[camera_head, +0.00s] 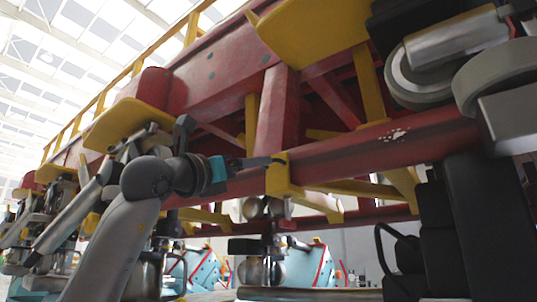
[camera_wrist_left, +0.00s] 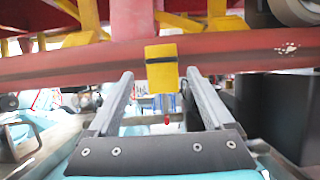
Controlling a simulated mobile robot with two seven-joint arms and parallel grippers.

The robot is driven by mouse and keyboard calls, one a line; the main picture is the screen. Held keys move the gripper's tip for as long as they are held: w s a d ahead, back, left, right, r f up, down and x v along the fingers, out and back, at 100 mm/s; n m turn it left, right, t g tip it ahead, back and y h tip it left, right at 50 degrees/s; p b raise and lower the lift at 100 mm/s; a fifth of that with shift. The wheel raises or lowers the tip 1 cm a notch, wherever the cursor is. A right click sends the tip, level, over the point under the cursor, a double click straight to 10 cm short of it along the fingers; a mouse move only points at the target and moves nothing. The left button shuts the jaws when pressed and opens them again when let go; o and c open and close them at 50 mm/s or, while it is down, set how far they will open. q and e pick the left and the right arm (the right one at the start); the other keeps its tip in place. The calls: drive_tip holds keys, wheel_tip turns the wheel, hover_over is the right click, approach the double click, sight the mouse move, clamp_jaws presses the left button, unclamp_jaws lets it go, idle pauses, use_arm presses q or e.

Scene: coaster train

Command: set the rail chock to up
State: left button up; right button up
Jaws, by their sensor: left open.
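A yellow block with a dark band across it, which looks to be the rail chock (camera_wrist_left: 161,72), sits on the red rail ahead. In the head view the yellow block (camera_head: 279,176) is on the lower red rail, right of my left gripper (camera_head: 262,162). In the left wrist view my left gripper (camera_wrist_left: 158,88) is open. Its two fingers point towards the block, which shows in the gap between them with nothing gripped. The fingertips are close to it; I cannot tell whether they touch. I cannot tell the chock's setting. My right gripper is not in view.
The red rail (camera_head: 390,143) runs across in front of the arm, under a red truss with yellow brackets (camera_head: 310,35). Metal wheels (camera_head: 415,80) hang at the upper right. A black seat-like shape (camera_head: 485,215) stands at the right. Open space shows below the rail.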

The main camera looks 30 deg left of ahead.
sight(282, 175)
use_arm(q)
drive_tip(key=shift+p+x, duration=1.7)
drive_tip(key=shift+x, duration=2.35)
drive_tip(key=shift+f, duration=0.1)
clamp_jaws()
